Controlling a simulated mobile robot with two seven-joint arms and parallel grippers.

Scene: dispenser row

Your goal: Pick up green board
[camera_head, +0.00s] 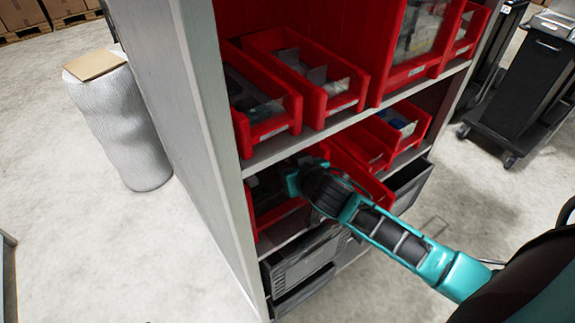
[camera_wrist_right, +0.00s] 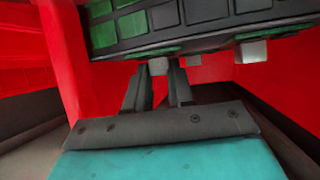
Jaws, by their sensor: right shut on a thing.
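The green board (camera_wrist_right: 190,22) fills the top of the right wrist view, with green squares set in a dark frame and small grey blocks along its lower edge. My right gripper (camera_wrist_right: 160,82) is shut on its near edge, the two dark fingers close together just under it. In the head view my right arm reaches into a red bin (camera_head: 276,216) at the left end of the lower shelf. The fingertips are hidden there, and I cannot make out the board clearly. My left gripper is not in view.
Red bin walls (camera_wrist_right: 68,62) stand close around the board and gripper. More red bins (camera_head: 345,92) fill the shelf above. The grey rack side panel (camera_head: 190,110) is left of the bin. A wrapped white roll (camera_head: 118,125) and black carts (camera_head: 530,85) stand apart on the floor.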

